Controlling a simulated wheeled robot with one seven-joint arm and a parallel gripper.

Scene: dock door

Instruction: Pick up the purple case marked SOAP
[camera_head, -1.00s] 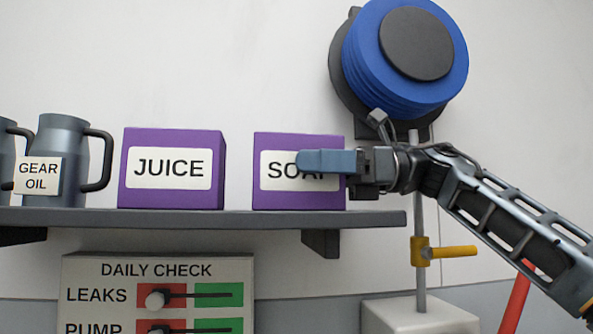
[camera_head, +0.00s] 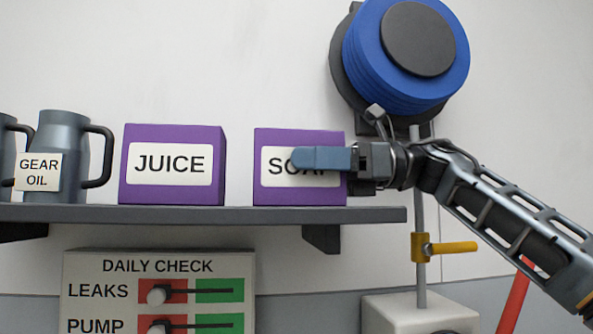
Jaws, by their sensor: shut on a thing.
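The purple case marked SOAP (camera_head: 300,194) stands upright at the right part of the grey shelf (camera_head: 200,215). My gripper (camera_head: 325,160) reaches in from the right and is shut on this case. One blue-grey finger lies across the front label and covers its last letters. The other finger is hidden behind the case. The base of the case appears to be at the shelf top; I cannot tell any gap.
A purple case marked JUICE (camera_head: 172,193) stands to the left, with a gap between. A GEAR OIL jug (camera_head: 62,140) is farther left. A blue reel (camera_head: 405,55), a pipe with a yellow valve handle (camera_head: 450,247) and a DAILY CHECK board (camera_head: 158,265) are nearby.

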